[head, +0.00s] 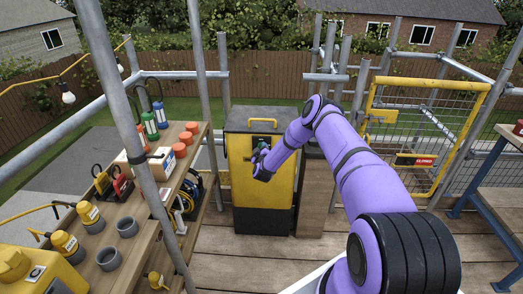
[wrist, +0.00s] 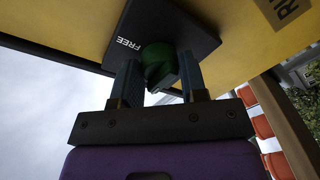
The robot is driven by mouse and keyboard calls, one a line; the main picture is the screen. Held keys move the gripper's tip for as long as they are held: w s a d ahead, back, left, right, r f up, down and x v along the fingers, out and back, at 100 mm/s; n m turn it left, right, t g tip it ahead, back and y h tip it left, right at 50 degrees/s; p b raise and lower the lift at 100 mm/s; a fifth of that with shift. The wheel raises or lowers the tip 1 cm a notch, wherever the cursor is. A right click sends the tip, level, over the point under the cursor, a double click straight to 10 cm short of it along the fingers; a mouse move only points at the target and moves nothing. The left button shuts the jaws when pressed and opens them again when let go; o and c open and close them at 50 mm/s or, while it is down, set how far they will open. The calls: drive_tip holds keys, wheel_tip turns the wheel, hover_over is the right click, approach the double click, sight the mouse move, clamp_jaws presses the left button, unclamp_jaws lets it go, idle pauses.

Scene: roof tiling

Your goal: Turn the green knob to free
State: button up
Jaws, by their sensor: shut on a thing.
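The green knob (wrist: 161,68) sits on a dark plate (wrist: 184,32) on the yellow face of a cabinet, and the word FREE shows on the plate to the left of the knob in the wrist view. My gripper (wrist: 160,82) has its two fingers on either side of the knob and is shut on it. In the head view the yellow and grey cabinet (head: 264,190) stands in the middle, and my gripper (head: 257,158) is at its upper front. The knob's pointer direction is hard to tell, as the fingers cover part of it.
A wooden shelf (head: 143,222) with grey cups, orange pieces and bottles stands on the left. A yellow mesh gate (head: 424,130) with a red sign is at the right. Scaffold poles (head: 127,95) rise at the left. Floorboards before the cabinet are clear.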

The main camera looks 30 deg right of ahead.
drive_tip(key=shift+m, duration=0.3)
drive_tip(key=m, duration=0.3)
drive_tip(key=shift+m+h, duration=0.3)
drive_tip(key=shift+m, duration=0.1)
drive_tip(key=m, duration=0.4)
drive_tip(key=shift+m, duration=0.4)
drive_tip(key=m+h, duration=0.1)
drive_tip(key=m, duration=0.8)
drive_tip(key=shift+f+m+h, duration=0.1)
drive_tip(key=shift+m+h, duration=0.2)
drive_tip(key=shift+h, duration=0.1)
drive_tip(key=o, duration=0.9)
